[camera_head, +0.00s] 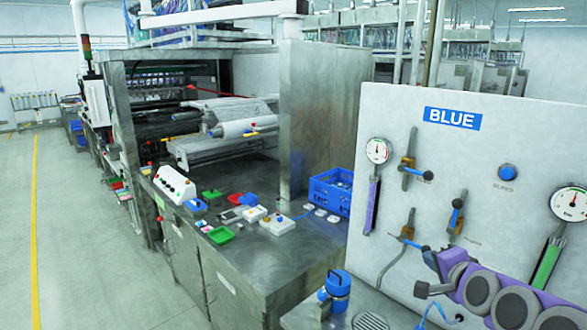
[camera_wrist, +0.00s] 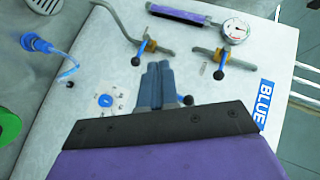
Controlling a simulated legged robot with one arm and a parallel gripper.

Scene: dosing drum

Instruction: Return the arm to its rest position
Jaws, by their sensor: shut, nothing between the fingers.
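My gripper (camera_wrist: 158,68) shows in the wrist view with its two blue-grey fingers side by side, shut and empty. It is in front of the pale panel (camera_wrist: 75,140), which carries valves and a gauge (camera_wrist: 235,30). My purple and grey arm (camera_head: 512,298) reaches in from the lower right of the head view, in front of the lower part of the panel (camera_head: 480,165) marked BLUE. The fingertips are hard to make out there. A valve with a blue lever (camera_head: 405,232) appears close beside the arm's end; I cannot tell whether they touch.
Other blue-levered valves (camera_head: 457,215), a left gauge (camera_head: 377,151) and a right gauge (camera_head: 570,203) stick out from the panel. A blue-capped container (camera_head: 338,288) stands below left. A steel bench (camera_head: 262,262) holds a blue crate (camera_head: 328,192) and small boxes. Open floor (camera_head: 70,220) lies far left.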

